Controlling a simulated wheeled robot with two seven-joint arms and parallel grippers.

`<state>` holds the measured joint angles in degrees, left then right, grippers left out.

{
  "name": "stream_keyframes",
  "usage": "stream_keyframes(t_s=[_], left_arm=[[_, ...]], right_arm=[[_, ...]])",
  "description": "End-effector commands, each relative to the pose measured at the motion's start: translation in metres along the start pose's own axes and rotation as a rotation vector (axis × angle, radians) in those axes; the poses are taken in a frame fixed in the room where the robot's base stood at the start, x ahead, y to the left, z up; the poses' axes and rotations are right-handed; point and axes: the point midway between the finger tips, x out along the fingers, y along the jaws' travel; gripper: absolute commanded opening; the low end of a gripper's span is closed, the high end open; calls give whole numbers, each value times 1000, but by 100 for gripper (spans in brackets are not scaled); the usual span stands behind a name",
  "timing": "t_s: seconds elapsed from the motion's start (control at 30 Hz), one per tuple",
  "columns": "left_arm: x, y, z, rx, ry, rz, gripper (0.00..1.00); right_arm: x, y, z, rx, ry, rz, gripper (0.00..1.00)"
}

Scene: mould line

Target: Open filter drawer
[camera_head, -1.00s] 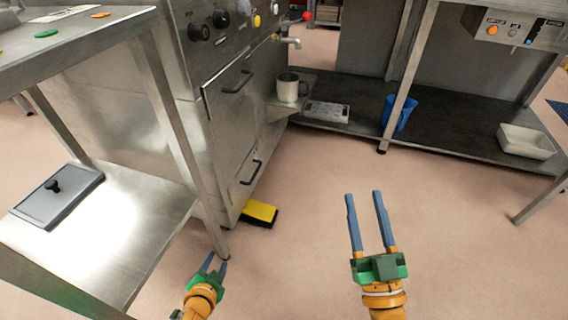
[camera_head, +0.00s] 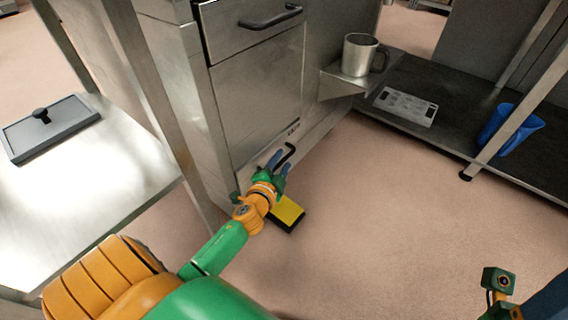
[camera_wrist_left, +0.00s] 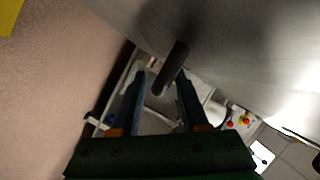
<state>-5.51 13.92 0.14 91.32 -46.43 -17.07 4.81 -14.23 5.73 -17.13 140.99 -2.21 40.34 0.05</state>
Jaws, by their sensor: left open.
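The filter drawer (camera_head: 262,160) is the low steel front at the foot of the cabinet; it looks shut. Its black bar handle (camera_head: 289,152) also shows in the wrist view (camera_wrist_left: 172,68). My left gripper (camera_head: 279,161) is at this handle, partly covering it in the head view. In the wrist view the left fingers (camera_wrist_left: 160,80) are apart, with the handle's end between or just ahead of their tips. Contact cannot be told. Part of my right arm's end (camera_head: 497,281) shows at the lower right corner, cut off; its jaws cannot be made out.
A yellow and black block (camera_head: 288,213) lies on the floor just below the left gripper. An upper drawer handle (camera_head: 270,19) is above. A steel mug (camera_head: 358,54) stands on a side ledge. A steel table (camera_head: 120,165) stands close on the left. Floor to the right is clear.

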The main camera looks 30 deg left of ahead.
Motion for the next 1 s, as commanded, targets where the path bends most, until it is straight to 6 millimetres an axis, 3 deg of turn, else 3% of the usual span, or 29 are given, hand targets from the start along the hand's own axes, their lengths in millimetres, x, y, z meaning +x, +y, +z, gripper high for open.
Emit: stream_keyframes(t_s=[0.27, 0.43, 0.47, 1.0], left_arm=[[6, 0, 0, -1, -2, 1, 45], [6, 0, 0, -1, -2, 1, 4], [6, 0, 0, -1, -2, 1, 0], [6, 0, 0, -1, -2, 1, 0]], right_arm=[[-1, 0, 0, 1, 10, 0, 50], [-1, 0, 0, 1, 9, 0, 50], [-1, 0, 0, 1, 9, 0, 50], [-1, 0, 0, 1, 8, 0, 50]])
